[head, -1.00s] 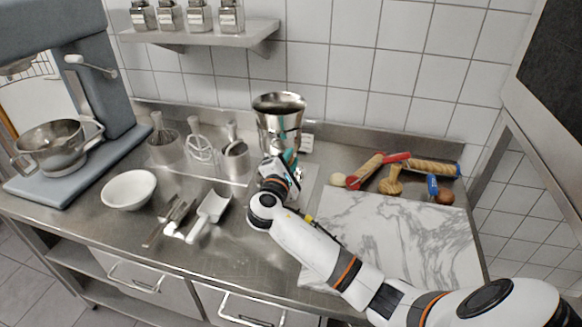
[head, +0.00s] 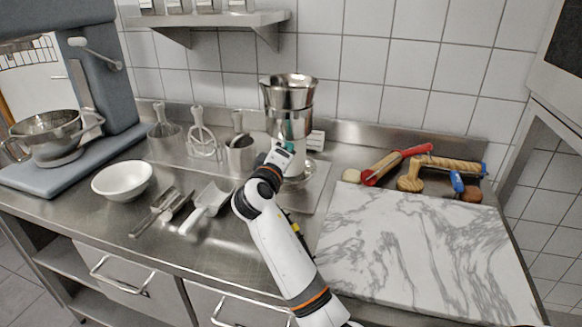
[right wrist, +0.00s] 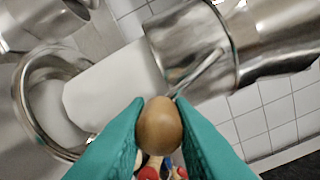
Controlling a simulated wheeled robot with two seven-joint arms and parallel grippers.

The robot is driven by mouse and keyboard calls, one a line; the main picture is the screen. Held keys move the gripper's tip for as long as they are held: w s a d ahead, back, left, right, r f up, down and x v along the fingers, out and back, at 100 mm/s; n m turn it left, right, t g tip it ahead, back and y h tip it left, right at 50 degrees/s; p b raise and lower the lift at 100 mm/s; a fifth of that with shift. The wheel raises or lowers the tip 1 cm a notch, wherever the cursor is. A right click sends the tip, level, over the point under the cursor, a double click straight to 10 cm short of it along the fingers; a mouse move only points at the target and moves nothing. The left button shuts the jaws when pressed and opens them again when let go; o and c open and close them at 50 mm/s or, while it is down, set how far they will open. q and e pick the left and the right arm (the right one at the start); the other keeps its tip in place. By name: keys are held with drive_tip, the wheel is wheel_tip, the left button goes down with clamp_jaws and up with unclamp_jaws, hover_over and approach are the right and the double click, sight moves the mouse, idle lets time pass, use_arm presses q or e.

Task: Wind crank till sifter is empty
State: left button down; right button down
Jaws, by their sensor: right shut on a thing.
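The sifter (head: 289,93) is a shiny metal funnel-shaped vessel on a stand at the back of the counter. In the right wrist view its metal body (right wrist: 190,45) lies behind my fingers, tilted in the picture. The crank's brown wooden knob (right wrist: 159,127) sits between the green fingertips of my right gripper (right wrist: 160,118), with a thin metal crank arm running up to the body. My right gripper (head: 281,158) is shut on the knob, in front of the sifter. What is inside the sifter cannot be seen. My left gripper is not in view.
A mixer (head: 75,80) fills the far left.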

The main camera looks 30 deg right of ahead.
drive_tip(key=m+b, duration=0.1)
drive_tip(key=w+a+m+b, duration=0.1)
drive_tip(key=b, duration=0.1)
drive_tip(key=m+b, duration=0.1)
drive_tip(key=shift+w+a+m, duration=0.25)
drive_tip(key=shift+w+m, duration=0.1)
drive_tip(key=shift+m, duration=0.05)
drive_tip(key=shift+r, duration=0.1)
drive_tip(key=c, duration=1.3)
unclamp_jaws()
drive_tip(key=shift+a, duration=0.1)
drive_tip(key=shift+f, duration=0.25)
